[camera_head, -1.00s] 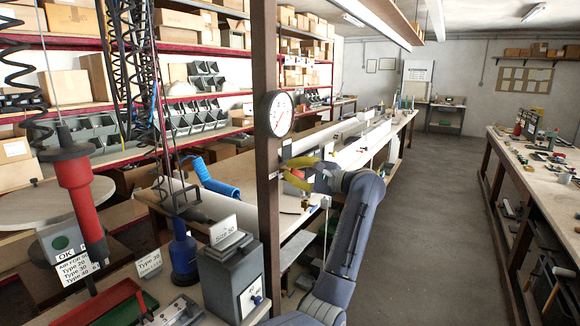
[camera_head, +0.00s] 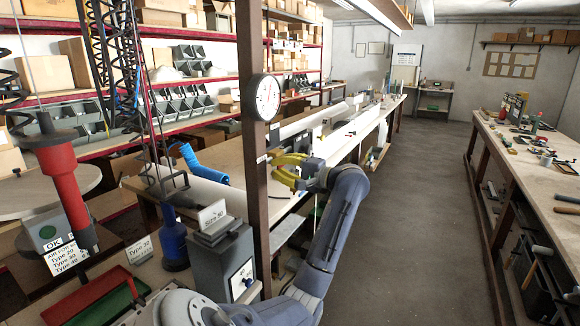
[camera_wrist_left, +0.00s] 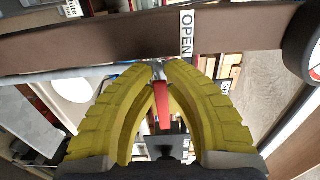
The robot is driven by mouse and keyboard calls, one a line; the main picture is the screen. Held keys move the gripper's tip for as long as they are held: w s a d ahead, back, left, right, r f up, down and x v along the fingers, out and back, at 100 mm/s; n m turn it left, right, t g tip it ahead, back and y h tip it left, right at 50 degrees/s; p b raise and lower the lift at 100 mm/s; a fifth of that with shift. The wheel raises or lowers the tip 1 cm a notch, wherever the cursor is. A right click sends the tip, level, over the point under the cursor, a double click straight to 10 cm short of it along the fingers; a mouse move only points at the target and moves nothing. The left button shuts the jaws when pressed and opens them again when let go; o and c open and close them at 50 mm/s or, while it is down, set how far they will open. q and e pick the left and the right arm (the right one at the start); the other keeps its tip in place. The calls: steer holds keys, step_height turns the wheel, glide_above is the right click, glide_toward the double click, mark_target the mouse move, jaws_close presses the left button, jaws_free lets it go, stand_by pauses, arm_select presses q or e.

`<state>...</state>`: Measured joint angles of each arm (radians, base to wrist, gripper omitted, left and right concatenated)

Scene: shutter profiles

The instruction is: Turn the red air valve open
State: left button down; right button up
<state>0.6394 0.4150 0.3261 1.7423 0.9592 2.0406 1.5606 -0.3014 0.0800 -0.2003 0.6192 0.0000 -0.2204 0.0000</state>
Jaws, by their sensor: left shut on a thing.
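The red air valve handle (camera_wrist_left: 162,106) shows in the left wrist view as a narrow red lever between my yellow fingers, with a metal fitting at its far end by the post. My left gripper (camera_wrist_left: 160,75) is shut on this handle. In the head view my left gripper (camera_head: 275,168) is at the brown post (camera_head: 252,130), below the gauge; the handle is not clear there. A white label reading OPEN (camera_wrist_left: 187,33) is on the post, just beyond the fingertips and slightly right. My right gripper is not in view.
A round pressure gauge (camera_head: 266,97) sits on the post above my left gripper. A red tool (camera_head: 66,185) hangs at far left. The aisle floor (camera_head: 410,230) is clear.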

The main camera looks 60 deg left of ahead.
arm_select(q)
steer(key=shift+f, duration=0.1)
stand_by(0.3)
steer(key=c, duration=1.4)
jaws_free()
steer(key=v, duration=1.2)
